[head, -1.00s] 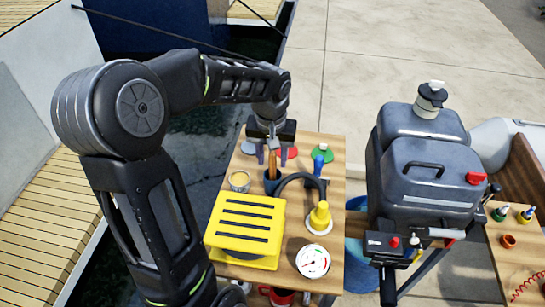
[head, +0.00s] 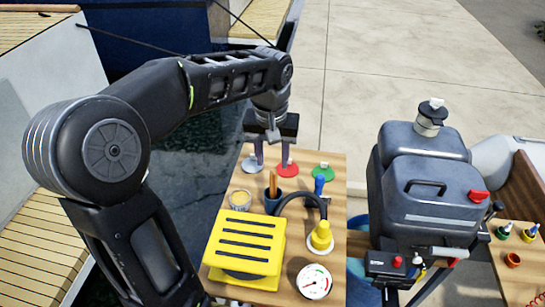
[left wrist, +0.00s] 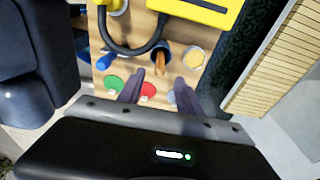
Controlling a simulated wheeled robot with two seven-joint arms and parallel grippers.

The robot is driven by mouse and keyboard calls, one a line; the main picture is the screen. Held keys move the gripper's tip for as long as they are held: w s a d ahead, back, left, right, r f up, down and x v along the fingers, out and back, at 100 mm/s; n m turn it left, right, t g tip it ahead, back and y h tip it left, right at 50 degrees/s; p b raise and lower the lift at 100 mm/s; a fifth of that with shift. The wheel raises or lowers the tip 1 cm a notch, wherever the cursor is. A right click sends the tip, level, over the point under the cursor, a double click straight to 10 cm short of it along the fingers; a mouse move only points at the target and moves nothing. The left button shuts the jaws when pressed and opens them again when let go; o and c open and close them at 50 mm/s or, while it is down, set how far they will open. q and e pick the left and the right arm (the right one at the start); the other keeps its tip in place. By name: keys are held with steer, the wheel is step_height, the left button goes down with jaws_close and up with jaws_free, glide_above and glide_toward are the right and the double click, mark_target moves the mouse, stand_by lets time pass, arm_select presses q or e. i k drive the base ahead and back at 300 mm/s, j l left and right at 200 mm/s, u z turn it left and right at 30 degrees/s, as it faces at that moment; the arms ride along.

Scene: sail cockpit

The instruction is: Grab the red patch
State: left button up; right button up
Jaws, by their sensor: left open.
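The red patch (head: 287,170) is a flat round disc on the far end of the wooden table, between a grey patch (head: 252,165) on its left and a green patch (head: 321,173) on its right. My left gripper (head: 272,162) is open and empty above the far table end, its fingers pointing down. In the left wrist view the red patch (left wrist: 148,90) shows between the two fingers (left wrist: 158,92), nearer the left one. My right gripper is not in view.
A grey outboard engine (head: 430,190) stands to the right.

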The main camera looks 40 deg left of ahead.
mark_target(292, 169)
steer(key=k+l, duration=0.75)
steer(key=l, duration=0.2)
